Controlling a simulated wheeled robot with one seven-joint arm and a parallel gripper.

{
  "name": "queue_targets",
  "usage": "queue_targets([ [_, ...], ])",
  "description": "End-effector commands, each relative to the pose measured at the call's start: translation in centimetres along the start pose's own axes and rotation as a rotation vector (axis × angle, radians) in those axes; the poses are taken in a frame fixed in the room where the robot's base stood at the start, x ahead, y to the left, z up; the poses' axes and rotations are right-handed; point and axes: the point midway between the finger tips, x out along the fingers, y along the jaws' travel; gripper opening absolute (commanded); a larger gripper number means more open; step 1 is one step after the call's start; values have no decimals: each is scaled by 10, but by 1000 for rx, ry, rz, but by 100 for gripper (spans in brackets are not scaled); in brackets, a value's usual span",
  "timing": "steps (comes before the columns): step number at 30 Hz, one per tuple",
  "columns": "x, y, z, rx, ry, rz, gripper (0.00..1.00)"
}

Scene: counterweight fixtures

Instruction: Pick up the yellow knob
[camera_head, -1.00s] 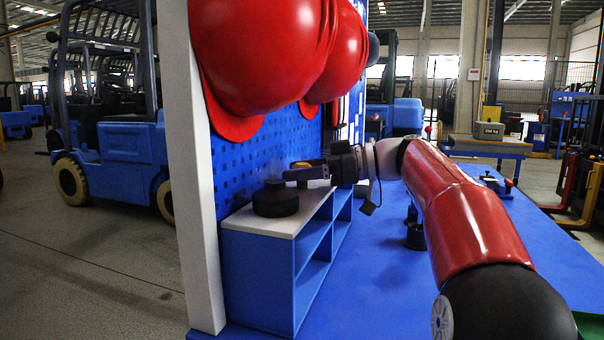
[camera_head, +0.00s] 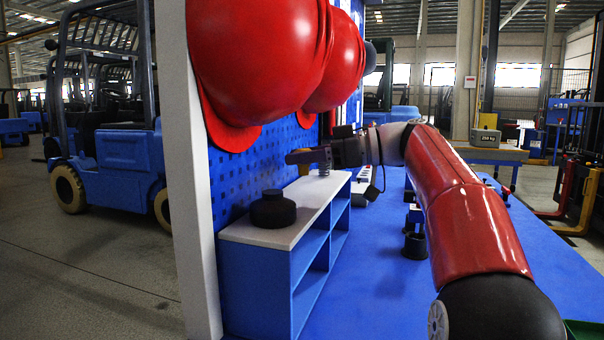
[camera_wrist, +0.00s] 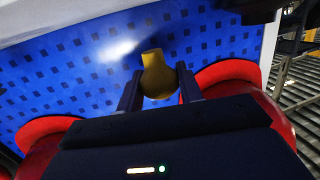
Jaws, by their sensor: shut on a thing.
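The yellow knob (camera_wrist: 157,76) shows in the wrist view between the two dark fingers of my gripper (camera_wrist: 159,90), in front of the blue pegboard. My gripper is shut on it. In the head view my gripper (camera_head: 300,157) points left above the white-topped shelf unit, and a small yellowish part of the knob (camera_head: 303,169) shows just below the fingers. Most of the knob is hidden there by the fingers.
A black round weight (camera_head: 273,210) stands on the shelf unit (camera_head: 262,237), left of and below my gripper. Two large red helmets (camera_head: 262,60) hang on the blue pegboard (camera_head: 228,178) above. Black cups (camera_head: 414,246) stand on the blue floor to the right.

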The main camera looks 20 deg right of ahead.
Motion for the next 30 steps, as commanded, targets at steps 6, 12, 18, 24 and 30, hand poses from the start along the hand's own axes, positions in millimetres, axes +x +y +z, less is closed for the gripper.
queue_targets([
  [6,-23,-3,-19,1,0,5,14],
  [12,-69,-12,-12,1,0,6,14],
  [18,-123,-23,-4,2,0,6,14],
  [24,-164,-32,1,1,0,3,14],
  [30,-185,-36,4,0,1,0,14],
])
